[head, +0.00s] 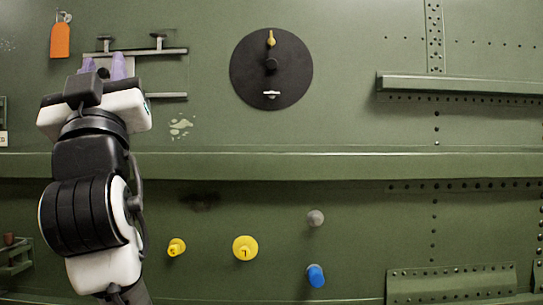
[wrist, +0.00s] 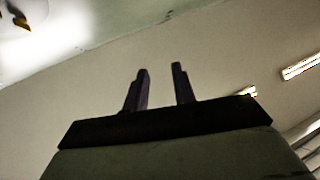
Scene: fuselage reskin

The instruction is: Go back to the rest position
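My gripper (wrist: 160,88) shows in the wrist view with its two dark fingers apart and nothing between them. In the head view my arm rises on the left side, and the gripper (head: 103,66) with its purplish fingertips is at the upper left. It is in front of or beside a metal rail bracket (head: 160,51) on the green wall; I cannot tell whether they touch. Part of the bracket is hidden behind the gripper.
The green riveted wall (head: 350,130) has a black disc (head: 290,85) with a yellow pin, a protruding ledge (head: 330,165), yellow knobs (head: 245,248), a grey knob (head: 315,218) and a blue one (head: 316,275). An orange tag (head: 60,41) hangs at the upper left. A ribbed shelf (head: 465,86) is at right.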

